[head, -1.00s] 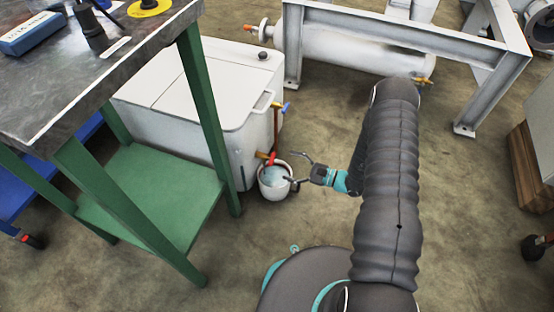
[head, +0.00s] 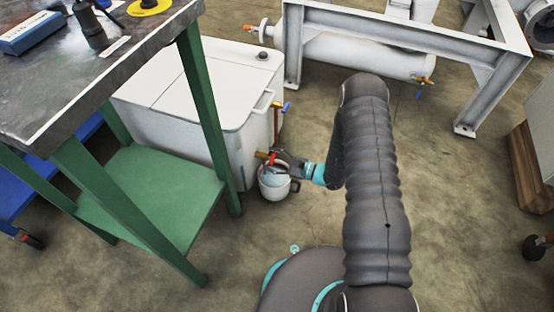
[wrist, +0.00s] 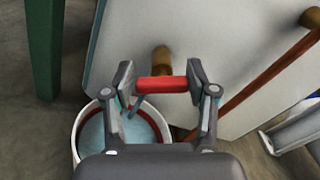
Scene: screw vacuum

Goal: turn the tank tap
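The tap is a brass pipe (wrist: 161,60) with a red handle (wrist: 160,85), low on the side of the white tank (head: 215,85). In the head view the tap (head: 263,156) is partly hidden by my gripper. My gripper (head: 279,168) is at the tap from the right, above the white bucket (head: 274,190). In the wrist view my gripper (wrist: 160,85) has its fingers spread, one at each end of the red handle. I cannot tell whether the pads touch it. The bucket (wrist: 78,130) holds bluish liquid and stands under the tap.
A green-legged workbench (head: 205,110) with a lower shelf stands left of the tank. A grey metal frame (head: 400,30) with a white cylinder stands behind. A thin copper pipe (head: 276,125) with a blue handle (head: 287,106) is beside the tap.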

